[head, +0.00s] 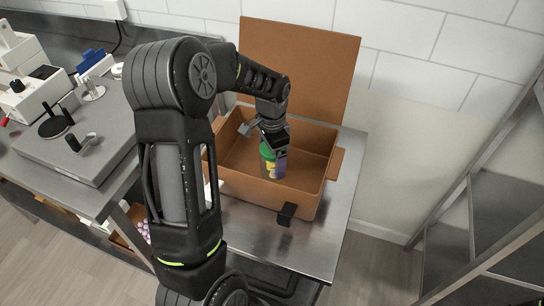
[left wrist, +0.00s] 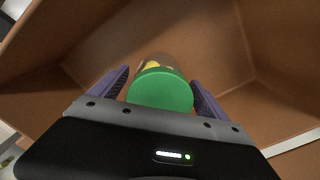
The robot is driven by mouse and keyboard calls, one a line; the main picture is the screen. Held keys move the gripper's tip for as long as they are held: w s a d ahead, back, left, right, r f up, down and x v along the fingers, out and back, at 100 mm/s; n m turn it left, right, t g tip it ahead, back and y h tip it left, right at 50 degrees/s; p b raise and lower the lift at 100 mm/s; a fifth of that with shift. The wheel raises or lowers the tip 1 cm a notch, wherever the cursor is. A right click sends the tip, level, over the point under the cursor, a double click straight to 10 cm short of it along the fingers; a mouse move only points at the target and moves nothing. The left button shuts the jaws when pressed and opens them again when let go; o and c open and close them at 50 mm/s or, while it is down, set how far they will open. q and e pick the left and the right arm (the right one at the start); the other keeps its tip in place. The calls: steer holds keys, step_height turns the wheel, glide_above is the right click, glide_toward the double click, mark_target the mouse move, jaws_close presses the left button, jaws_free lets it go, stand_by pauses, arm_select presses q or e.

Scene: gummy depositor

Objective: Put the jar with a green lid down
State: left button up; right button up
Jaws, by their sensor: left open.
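The jar with a green lid (head: 267,152) stands inside an open brown box (head: 258,190). It holds something yellow, and my gripper partly hides it in the head view. In the left wrist view the green lid (left wrist: 160,90) is seen from above, between the two purple fingers. My left gripper (head: 274,160) reaches down into the box around the jar. Its fingers (left wrist: 160,92) are open, with a gap visible on either side of the lid. Whether the jar's base touches the box floor is hidden. My right gripper is not in view.
The box stands on a steel table (head: 250,230) against a white tiled wall, its lid (head: 300,65) raised at the back. A grey machine (head: 85,130) is at the left. A metal rack (head: 490,210) stands at the right.

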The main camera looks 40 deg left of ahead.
arm_select(q)
step_height(320, 180, up, 12)
steer(key=shift+r+b, duration=0.15)
steer(key=shift+b, duration=0.45)
stand_by(1.2)
